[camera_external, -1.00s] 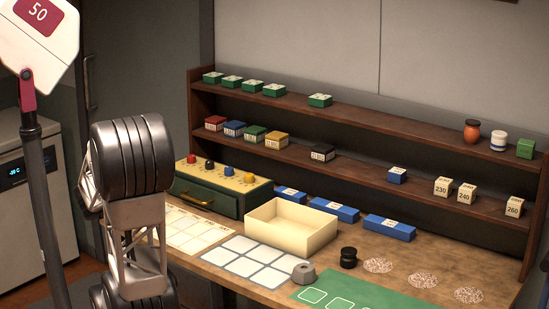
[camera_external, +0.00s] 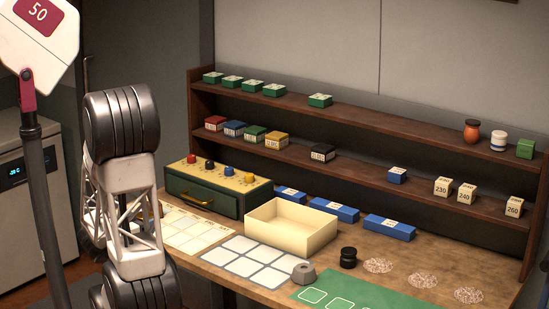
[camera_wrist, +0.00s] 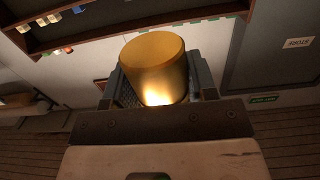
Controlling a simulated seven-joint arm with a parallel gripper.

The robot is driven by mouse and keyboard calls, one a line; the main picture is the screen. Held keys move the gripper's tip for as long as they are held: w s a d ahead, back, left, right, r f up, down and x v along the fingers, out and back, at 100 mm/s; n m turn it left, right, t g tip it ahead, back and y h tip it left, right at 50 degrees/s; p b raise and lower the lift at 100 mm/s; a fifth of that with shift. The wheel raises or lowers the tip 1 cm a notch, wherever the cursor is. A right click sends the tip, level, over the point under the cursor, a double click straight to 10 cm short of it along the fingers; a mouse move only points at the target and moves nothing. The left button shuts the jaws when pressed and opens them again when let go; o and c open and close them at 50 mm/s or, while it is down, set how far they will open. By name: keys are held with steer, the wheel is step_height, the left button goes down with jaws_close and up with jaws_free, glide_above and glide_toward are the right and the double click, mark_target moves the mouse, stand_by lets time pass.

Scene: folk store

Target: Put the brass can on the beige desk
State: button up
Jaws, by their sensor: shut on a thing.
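In the wrist view my gripper (camera_wrist: 160,82) is shut on a brass can (camera_wrist: 154,62), a smooth gold cylinder. One finger is on each side of it, and its lower part is hidden by the gripper mount. The desk (camera_external: 420,250) has a light brown top and stands below the shelves in the external view. My arm is at the left of that view, in front of the desk's left end. My gripper and the can are not clear there, as the arm links cover that area.
A cream open tray (camera_external: 290,242), a green drawer box (camera_external: 205,200), a white grid card (camera_external: 250,262), a grey weight (camera_external: 303,273), a black knob (camera_external: 348,258) and a green mat (camera_external: 365,295) occupy the desk. Shelves (camera_external: 360,158) rise behind. A signpost (camera_external: 45,200) stands left.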

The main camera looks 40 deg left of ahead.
step_height(320, 180, down, 11)
steer(key=shift+f, duration=0.2)
stand_by(0.7)
steer(key=shift+w, duration=0.1)
stand_by(0.4)
glide_toward(193, 246)
steer(key=shift+w+r, duration=0.65)
steer(key=shift+w, duration=0.4)
steer(key=shift+w+r, duration=0.65)
steer(key=shift+w, duration=0.35)
steer(key=shift+w+r, duration=0.65)
steer(key=shift+w, duration=0.4)
steer(key=shift+w, duration=0.15)
steer(key=shift+w+d, duration=0.1)
steer(key=shift+w, duration=1.5)
steer(key=shift+f, duration=0.3)
steer(key=shift+f, duration=0.1)
